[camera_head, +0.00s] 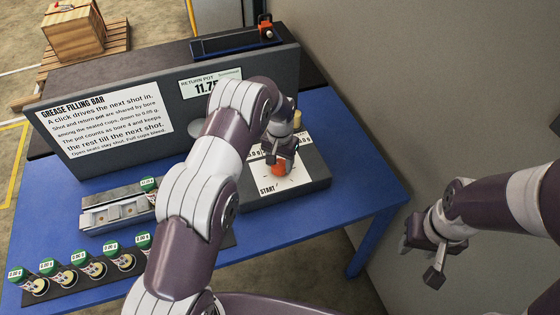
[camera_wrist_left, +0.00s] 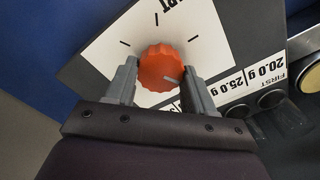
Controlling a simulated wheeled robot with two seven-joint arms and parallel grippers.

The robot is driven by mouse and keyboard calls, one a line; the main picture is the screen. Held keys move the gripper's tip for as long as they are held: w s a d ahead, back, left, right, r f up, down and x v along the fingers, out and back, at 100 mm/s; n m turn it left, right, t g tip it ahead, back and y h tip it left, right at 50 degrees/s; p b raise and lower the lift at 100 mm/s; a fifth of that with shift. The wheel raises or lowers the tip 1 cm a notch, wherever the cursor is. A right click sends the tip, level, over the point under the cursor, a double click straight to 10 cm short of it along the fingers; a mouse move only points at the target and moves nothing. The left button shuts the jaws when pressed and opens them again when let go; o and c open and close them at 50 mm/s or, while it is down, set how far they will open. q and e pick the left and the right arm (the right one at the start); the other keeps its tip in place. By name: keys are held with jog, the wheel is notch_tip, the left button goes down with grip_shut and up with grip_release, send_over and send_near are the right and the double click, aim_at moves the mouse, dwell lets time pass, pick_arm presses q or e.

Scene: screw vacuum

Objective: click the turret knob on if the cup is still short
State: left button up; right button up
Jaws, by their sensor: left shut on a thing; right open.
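The orange turret knob (camera_head: 279,168) sits on a dark box with a white dial face marked START. In the left wrist view the knob (camera_wrist_left: 160,68) is between the two fingers of my left gripper (camera_wrist_left: 157,80), which is shut on it. In the head view my left gripper (camera_head: 281,155) reaches down over the knob and hides part of the dial. One cup (camera_head: 150,185) with a green label sits at the right end of a grey metal fixture (camera_head: 112,213), partly hidden by my left arm. My right gripper (camera_head: 432,255) is open and empty, off the table's right side.
Several green-labelled cups (camera_head: 90,262) stand in a row on a dark mat at the front left. An upright panel (camera_head: 105,113) with instructions and a RETURN POT display (camera_head: 210,85) stands behind. The blue table (camera_head: 352,190) is bare at right. A wall rises beyond it.

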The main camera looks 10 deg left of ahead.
aim_at(280, 164)
pick_arm(q)
jog(key=o, duration=1)
jog(key=shift+w+r, duration=0.25)
jog(key=shift+r, duration=0.05)
jog(key=shift+o, duration=0.2)
jog(key=shift+s+f, duration=0.1)
jog(key=shift+s, duration=0.05)
jog(key=shift+r, duration=0.2)
notch_tip(280, 164, up, 12)
jog(key=shift+r, duration=0.15)
